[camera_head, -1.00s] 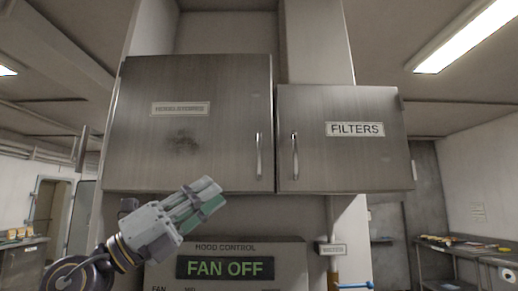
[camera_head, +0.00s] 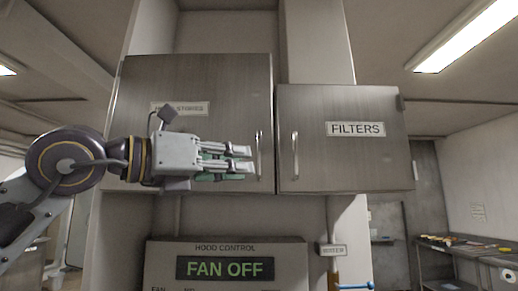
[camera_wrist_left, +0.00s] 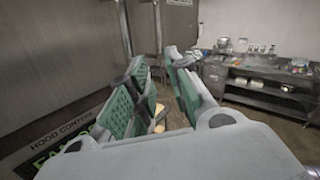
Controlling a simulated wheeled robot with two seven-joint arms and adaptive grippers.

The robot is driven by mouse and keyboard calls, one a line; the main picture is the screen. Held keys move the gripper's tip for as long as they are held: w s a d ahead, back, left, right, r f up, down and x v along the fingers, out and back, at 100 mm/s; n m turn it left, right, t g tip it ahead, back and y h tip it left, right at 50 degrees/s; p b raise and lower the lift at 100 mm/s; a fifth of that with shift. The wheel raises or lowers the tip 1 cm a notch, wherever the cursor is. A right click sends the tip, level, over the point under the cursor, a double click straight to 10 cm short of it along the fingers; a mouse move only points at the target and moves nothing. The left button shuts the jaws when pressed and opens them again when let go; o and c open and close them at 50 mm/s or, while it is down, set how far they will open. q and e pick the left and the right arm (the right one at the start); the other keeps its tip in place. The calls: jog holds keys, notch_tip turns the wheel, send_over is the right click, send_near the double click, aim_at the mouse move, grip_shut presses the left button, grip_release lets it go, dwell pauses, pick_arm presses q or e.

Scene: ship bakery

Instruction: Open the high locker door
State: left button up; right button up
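Two grey metal locker doors hang side by side. The left, larger door (camera_head: 225,90) is closed, with an upright bar handle (camera_head: 258,155) near its right edge. The right door (camera_head: 350,165), labelled FILTERS, is closed, with its handle (camera_head: 295,155) near its left edge. My left gripper (camera_head: 250,160) points right in front of the left door, its fingertips just left of that door's handle. In the left wrist view its green-padded fingers (camera_wrist_left: 158,80) are apart and nothing shows held. Whether a fingertip touches the handle I cannot tell. My right gripper is not in view.
A hood control panel (camera_head: 225,247) reading FAN OFF stands below the lockers. A small label plate (camera_head: 333,250) and a blue-handled valve (camera_head: 352,286) are to its right. A work counter (camera_head: 465,248) stands far right. The space before the right door is clear.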

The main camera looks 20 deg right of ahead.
pick_arm(q)
jog(key=a+r+n+t+y, duration=0.1)
jog(key=a+r+t+y, duration=0.2)
jog(key=r+t, duration=0.1)
jog(key=shift+s+a+r+t+y, duration=0.25)
jog(key=shift+r+t+y, duration=0.15)
jog(key=shift+r, duration=0.2)
jog(key=shift+d, duration=0.15)
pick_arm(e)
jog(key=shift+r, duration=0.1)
pick_arm(q)
jog(key=p, duration=0.2)
send_near(258, 148)
jog(key=x, duration=0.3)
jog(key=p+x, duration=0.2)
jog(key=x, duration=0.3)
jog(key=shift+w+d+r, duration=0.15)
jog(key=shift+w+d, duration=0.1)
jog(key=shift+p+x, duration=0.4)
jog(key=shift+x, duration=0.55)
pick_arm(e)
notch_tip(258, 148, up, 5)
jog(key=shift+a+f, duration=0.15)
pick_arm(q)
jog(key=shift+c, duration=0.3)
grip_shut()
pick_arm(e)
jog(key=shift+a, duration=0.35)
